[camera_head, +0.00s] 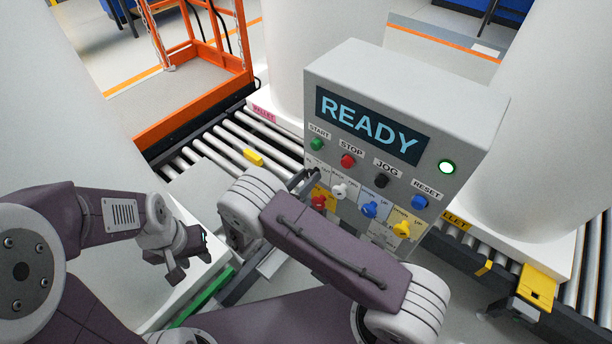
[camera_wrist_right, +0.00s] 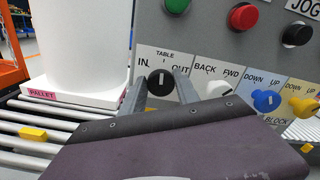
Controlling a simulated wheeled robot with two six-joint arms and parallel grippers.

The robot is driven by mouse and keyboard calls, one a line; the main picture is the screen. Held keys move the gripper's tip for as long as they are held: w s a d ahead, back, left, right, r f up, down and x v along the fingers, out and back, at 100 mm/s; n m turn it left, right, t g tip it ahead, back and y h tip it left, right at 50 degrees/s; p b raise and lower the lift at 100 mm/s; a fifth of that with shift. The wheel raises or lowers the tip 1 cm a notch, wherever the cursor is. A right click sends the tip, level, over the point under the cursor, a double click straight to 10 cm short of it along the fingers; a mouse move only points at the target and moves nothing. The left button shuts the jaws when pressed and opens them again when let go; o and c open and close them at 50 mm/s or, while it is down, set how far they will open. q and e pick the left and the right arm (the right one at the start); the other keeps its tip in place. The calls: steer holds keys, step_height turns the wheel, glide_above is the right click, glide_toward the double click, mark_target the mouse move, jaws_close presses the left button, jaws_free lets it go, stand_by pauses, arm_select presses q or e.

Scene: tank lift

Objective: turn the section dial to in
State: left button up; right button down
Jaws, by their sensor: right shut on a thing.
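A black dial (camera_wrist_right: 161,82) with a white pointer line sits on the grey control box (camera_head: 400,95), under a label reading TABLE, with IN at its left and OUT at its right. The pointer looks about upright, between the two words. My right gripper (camera_wrist_right: 160,90) is shut on this dial, one finger on each side. In the head view the right gripper (camera_head: 306,181) is at the panel's lower left, and the arm hides the dial. My left gripper (camera_head: 190,262) is open and empty, low at the left, away from the panel.
Close to the black dial are a white dial (camera_wrist_right: 218,88), a blue dial (camera_wrist_right: 266,100) and a yellow dial (camera_wrist_right: 303,107). Above are green, red, black and blue buttons and a screen (camera_head: 368,124) reading READY. Roller conveyors and large white tanks stand around the box.

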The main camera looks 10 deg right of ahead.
steer(key=n+p, duration=0.1)
steer(key=n, duration=0.4)
steer(key=shift+n, duration=0.3)
steer(key=n+p, duration=0.1)
steer(key=n, duration=0.3)
steer(key=shift+w+f+n, duration=0.1)
steer(key=shift+f+n, duration=0.05)
steer(key=shift+n, duration=0.45)
steer(key=c, duration=1.3)
jaws_free()
steer(key=o, duration=0.4)
steer(key=shift+d, duration=0.1)
steer(key=shift+w+d+f, duration=0.1)
steer(key=shift+d, duration=0.05)
